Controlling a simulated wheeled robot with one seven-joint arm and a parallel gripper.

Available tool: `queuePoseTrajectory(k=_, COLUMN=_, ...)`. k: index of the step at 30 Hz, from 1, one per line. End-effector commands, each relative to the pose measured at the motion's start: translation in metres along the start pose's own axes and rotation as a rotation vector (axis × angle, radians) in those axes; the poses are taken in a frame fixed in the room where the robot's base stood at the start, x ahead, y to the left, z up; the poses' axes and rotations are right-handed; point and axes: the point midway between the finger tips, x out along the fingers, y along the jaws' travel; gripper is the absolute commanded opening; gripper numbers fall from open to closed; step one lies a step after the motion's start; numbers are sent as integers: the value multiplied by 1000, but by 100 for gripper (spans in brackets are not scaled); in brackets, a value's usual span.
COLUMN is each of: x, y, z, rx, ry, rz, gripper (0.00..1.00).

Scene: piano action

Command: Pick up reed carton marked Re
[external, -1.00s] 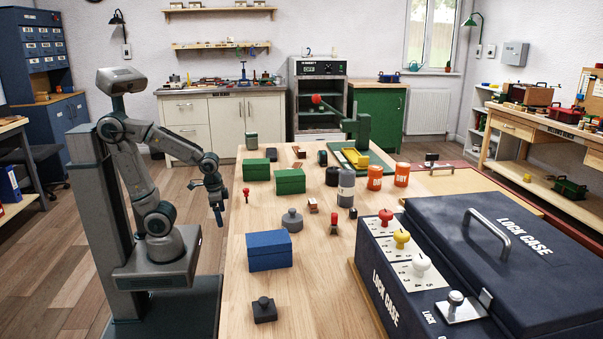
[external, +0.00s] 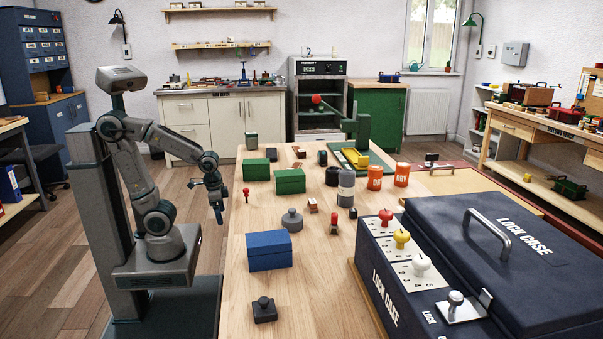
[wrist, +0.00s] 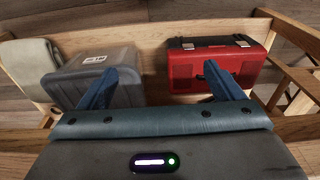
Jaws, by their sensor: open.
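No marking that reads "Re" can be made out in either view, so I cannot tell which box is the reed carton. On the wooden table in the external view are two green boxes (external: 290,181) (external: 257,169) and a larger blue box (external: 269,251). My gripper (external: 219,214) hangs fingers down beside the table's left edge, apart from all these boxes. In the wrist view my gripper (wrist: 167,68) shows two blue fingers spread apart with nothing between them.
A grey case (wrist: 95,78) and a red toolbox (wrist: 215,66) lie beyond the fingers in a wooden frame. A large lock case (external: 500,240) fills the right.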

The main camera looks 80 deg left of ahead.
Motion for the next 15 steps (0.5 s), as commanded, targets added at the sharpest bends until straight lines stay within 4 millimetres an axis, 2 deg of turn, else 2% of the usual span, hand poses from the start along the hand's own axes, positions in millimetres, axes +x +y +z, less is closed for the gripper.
queuePoseTrajectory(k=1, x=-15, y=0, z=-2, rx=0, ry=3, rz=1, gripper=87)
queuePoseTrajectory(k=15, x=-151, y=3, z=-14, rx=2, ry=50, rz=18, gripper=87)
